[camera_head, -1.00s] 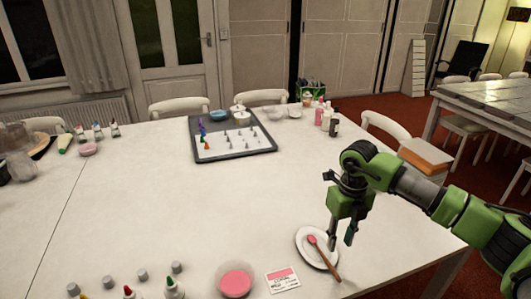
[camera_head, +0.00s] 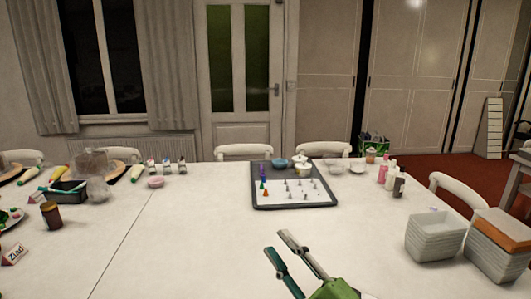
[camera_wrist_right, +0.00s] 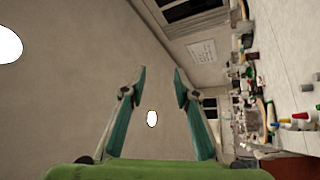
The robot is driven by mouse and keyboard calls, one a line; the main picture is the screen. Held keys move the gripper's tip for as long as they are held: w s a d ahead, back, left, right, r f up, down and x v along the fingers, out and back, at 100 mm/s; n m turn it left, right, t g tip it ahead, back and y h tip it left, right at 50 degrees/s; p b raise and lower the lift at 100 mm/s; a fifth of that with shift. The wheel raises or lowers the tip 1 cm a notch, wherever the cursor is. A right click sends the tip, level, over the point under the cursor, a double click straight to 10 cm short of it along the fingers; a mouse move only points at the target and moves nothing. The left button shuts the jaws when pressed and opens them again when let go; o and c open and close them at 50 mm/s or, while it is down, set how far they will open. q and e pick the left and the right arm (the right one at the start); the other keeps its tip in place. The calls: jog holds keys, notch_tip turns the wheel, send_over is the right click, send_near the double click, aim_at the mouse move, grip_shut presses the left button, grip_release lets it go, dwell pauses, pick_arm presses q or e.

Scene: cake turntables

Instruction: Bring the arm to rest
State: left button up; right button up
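My right gripper (camera_head: 276,243) shows at the bottom middle of the head view, over the front of the white table (camera_head: 180,245). Its two fingers are apart with nothing between them. In the right wrist view the gripper (camera_wrist_right: 160,72) is also open and empty, with bare wall and ceiling behind the gap. Only the fingers and a bit of the green body show in the head view; the rest of the right arm is out of the picture. My left gripper is in neither view.
A dark tray (camera_head: 262,198) with small coloured and grey pieces lies at the table's far side. Glass jars (camera_head: 97,187) and a brown jar (camera_head: 51,215) stand left. The table's middle is clear.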

jog(key=d+f+m+h, duration=0.8)
jog(key=d+m+h, duration=0.1)
jog(key=m, duration=0.1)
jog(key=s+d+f+m+g+h, duration=0.2)
jog(key=s+d+f+m+g, duration=0.15)
jog(key=f, duration=0.35)
jog(key=s+d+f+m+g+h, duration=0.25)
jog(key=s+d+f, duration=0.2)
jog(key=f, duration=0.35)
jog(key=s+f+m+g, duration=0.1)
jog(key=s+f+g, duration=0.35)
jog(key=s, duration=0.55)
jog(key=s+f+m+g, duration=0.1)
jog(key=s+f+g, duration=0.3)
jog(key=s, duration=0.6)
notch_tip(320, 180, down, 29)
jog(key=s, duration=0.3)
jog(key=s+d+f+g, duration=0.2)
jog(key=s+d+f, duration=0.1)
jog(key=s+f, duration=1.2)
jog(key=shift+s+y, duration=0.35)
jog(key=shift+s, duration=0.25)
